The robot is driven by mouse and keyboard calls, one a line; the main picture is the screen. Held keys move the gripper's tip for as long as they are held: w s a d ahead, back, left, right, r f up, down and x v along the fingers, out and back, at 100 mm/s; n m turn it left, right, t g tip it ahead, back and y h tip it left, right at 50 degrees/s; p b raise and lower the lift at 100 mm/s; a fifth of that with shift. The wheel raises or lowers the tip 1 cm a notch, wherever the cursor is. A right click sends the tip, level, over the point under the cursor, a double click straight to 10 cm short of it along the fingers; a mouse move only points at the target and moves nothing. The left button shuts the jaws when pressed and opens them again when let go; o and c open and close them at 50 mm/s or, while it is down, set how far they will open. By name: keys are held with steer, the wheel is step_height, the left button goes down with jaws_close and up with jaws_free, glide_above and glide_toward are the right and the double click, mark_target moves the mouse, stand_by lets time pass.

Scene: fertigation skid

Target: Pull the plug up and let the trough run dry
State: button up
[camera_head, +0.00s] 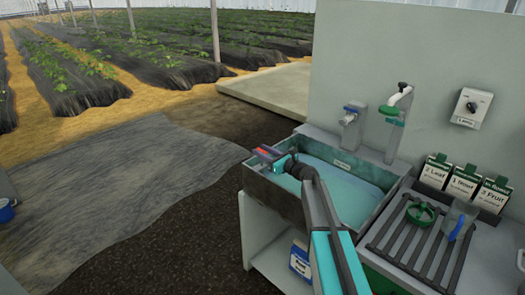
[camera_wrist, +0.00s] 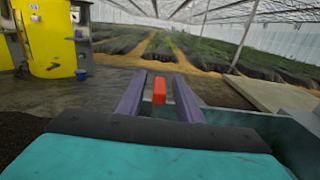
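The trough (camera_head: 276,190) is a grey basin on a white stand, with pale blue water in it. My arm reaches over its front rim, and my gripper (camera_head: 264,154) is at its left end. A small red block (camera_wrist: 160,90), perhaps the plug's handle, stands between the two purple fingers in the wrist view, where my gripper (camera_wrist: 159,97) shows a narrow gap on each side of it. The red also shows between the fingers in the head view (camera_head: 263,152). Whatever lies below the red block is hidden, so I cannot tell whether the plug is seated.
Two taps (camera_head: 394,112) rise behind the trough before a grey panel with a dial box (camera_head: 471,107). Labelled packets (camera_head: 464,182) stand behind. Open floor lies left.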

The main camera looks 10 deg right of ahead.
steer(key=shift+w+a, duration=0.2)
steer(key=shift+w, duration=0.05)
jaws_close()
steer(key=shift+r+p, duration=0.8)
steer(key=shift+r, duration=1.6)
jaws_free()
steer(key=shift+s+d, duration=0.1)
